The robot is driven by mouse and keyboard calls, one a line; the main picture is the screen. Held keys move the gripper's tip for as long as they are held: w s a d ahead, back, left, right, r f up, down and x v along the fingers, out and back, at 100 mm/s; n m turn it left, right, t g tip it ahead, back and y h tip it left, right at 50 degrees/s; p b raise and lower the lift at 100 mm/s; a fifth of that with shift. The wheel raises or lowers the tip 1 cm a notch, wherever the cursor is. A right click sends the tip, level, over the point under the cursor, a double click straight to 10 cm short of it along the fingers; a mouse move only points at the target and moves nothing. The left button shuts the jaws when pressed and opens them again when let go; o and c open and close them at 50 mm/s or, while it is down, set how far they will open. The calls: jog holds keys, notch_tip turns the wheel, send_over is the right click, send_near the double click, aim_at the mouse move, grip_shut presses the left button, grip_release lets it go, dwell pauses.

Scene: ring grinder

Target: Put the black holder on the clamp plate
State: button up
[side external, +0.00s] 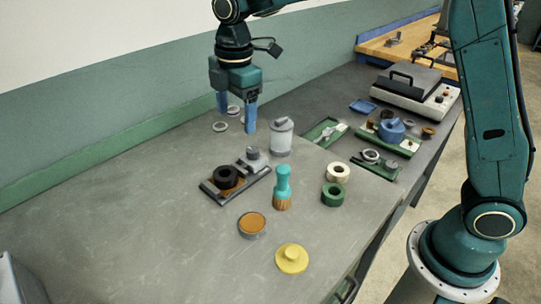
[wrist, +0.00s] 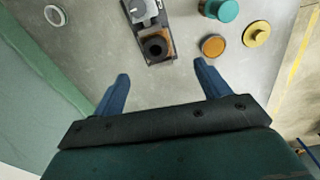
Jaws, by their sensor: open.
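The black holder (side external: 225,176), a short round piece with a centre hole, sits on a brown pad at the left end of the dark clamp plate (side external: 208,190). A grey metal clamp part (side external: 253,157) stands at the plate's other end. The wrist view shows the holder (wrist: 156,47) and the plate (wrist: 162,61) ahead of my fingers, near the top middle. My gripper (side external: 236,115) is open and empty, high above the bench and apart from the holder; its two blue fingers (wrist: 162,78) are spread wide in the wrist view.
A clear jar (side external: 281,138), a teal-handled brush (side external: 282,190), an orange-topped tin (side external: 252,225) and a yellow knob (side external: 292,258) stand around the plate. Cream and green rings (side external: 334,194) lie to the right. Several green trays sit further back.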

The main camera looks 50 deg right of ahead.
jog(key=s+d+r+m+t, duration=0.1)
jog(key=s+d+r+m, duration=0.35)
jog(key=s, duration=0.25)
jog(key=s+d+m+t, duration=0.1)
jog(key=s+d+m, duration=0.1)
jog(key=s+m, duration=0.2)
jog(key=s+d+m+t, duration=0.1)
jog(key=s+d+m, duration=0.2)
jog(key=s, duration=0.7)
jog(key=s+d+m+t, duration=0.2)
jog(key=s+d+m, duration=0.1)
jog(key=s+m, duration=0.2)
jog(key=s, duration=0.2)
jog(key=shift+s, duration=0.4)
